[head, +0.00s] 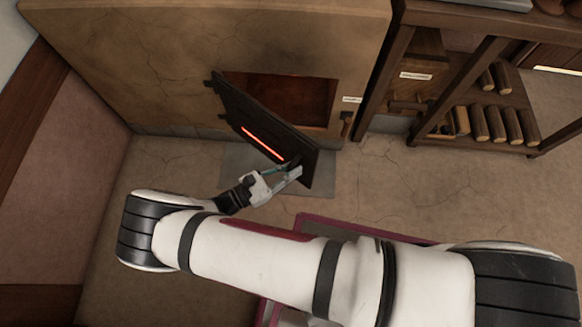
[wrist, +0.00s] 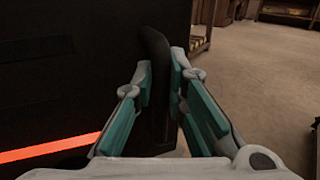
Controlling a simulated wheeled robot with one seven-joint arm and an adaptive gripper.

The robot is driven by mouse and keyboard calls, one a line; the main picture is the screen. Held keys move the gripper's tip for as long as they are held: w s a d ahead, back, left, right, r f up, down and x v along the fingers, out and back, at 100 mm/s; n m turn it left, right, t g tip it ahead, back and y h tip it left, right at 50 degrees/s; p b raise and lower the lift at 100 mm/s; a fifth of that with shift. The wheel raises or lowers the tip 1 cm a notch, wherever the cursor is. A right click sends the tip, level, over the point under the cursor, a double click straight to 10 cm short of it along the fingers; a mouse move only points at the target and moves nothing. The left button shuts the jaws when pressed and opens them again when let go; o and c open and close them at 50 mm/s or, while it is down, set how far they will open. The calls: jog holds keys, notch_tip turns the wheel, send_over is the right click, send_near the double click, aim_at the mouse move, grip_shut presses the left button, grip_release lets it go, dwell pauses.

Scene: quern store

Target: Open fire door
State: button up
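The fire door (head: 262,125) is a dark metal panel with a glowing red slot, on the front of a tan plastered oven (head: 180,60). It stands swung out from the opening (head: 290,98), with its left edge at the oven. My gripper (head: 290,170) is at the door's free right end. In the wrist view, the dark upright handle (wrist: 156,55) lies between the teal-padded fingers of my gripper (wrist: 160,85), which are closed about it. The door face (wrist: 70,70) fills the left of that view. The handle's lower part is partly hidden.
A wooden shelf (head: 470,75) with several logs (head: 497,125) stands to the right of the oven. A grey slab (head: 235,168) lies on the floor below the door. A wall (head: 60,170) stands at the left. Bare floor (head: 400,190) lies at the right.

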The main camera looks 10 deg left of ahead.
aim_at(305, 146)
jog(key=shift+o, duration=0.2)
notch_tip(305, 146, up, 10)
jog(key=shift+r, duration=0.1)
dwell(0.5)
dwell(0.5)
